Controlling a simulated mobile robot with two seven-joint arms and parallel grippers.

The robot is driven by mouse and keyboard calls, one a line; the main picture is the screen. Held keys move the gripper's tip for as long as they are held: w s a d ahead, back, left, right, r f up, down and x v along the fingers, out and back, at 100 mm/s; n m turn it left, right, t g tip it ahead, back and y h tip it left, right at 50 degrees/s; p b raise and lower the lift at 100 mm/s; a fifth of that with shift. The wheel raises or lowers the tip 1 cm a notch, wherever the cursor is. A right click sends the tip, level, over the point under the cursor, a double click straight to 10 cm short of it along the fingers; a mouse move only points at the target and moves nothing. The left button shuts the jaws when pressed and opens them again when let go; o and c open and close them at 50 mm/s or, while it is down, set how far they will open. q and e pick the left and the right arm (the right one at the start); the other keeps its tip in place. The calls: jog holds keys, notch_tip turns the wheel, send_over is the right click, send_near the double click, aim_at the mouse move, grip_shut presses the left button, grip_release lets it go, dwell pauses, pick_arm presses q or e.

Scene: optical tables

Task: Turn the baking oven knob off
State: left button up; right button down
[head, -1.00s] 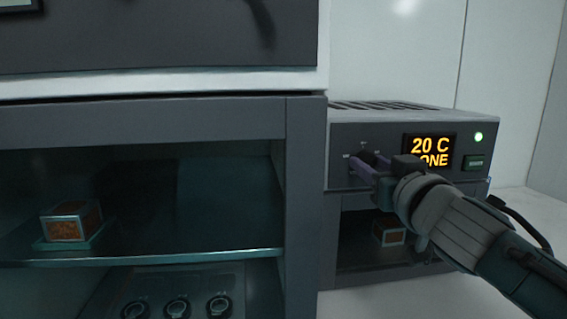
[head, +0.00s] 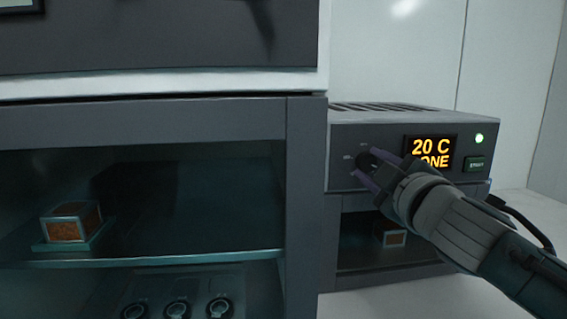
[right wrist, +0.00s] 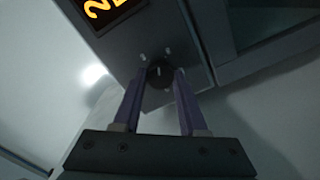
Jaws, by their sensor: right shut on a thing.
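The baking oven (head: 345,135) stands at the right, with a small dark round knob (head: 366,159) on its front panel. My right gripper (head: 370,165) has its two purple fingers on either side of the knob, one above and one below, and is shut on it. The right wrist view shows the knob (right wrist: 160,74) between the fingertips, with small pale marks around it. The orange display (head: 429,152) reads "20 C" above a partly covered word ending in "ONE". A green light (head: 479,139) glows above a button (head: 475,164). My left gripper is not in view.
A larger grey cabinet (head: 305,190) stands close on the left, with a brown-sided box (head: 72,222) on its glass shelf. Another small box (head: 391,235) sits inside the oven. A dark cable (head: 525,220) runs behind my right arm.

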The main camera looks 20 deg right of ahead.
jog(key=n, duration=0.6)
jog(key=shift+r, duration=0.1)
jog(key=n, duration=0.6)
jog(key=shift+p, duration=0.4)
jog(key=n+p, duration=0.1)
jog(key=n, duration=0.4)
jog(key=n+p, duration=0.1)
jog(key=n, duration=0.3)
jog(key=shift+n, duration=0.6)
jog(key=shift+c, duration=2.2)
grip_release()
jog(key=shift+s, duration=0.1)
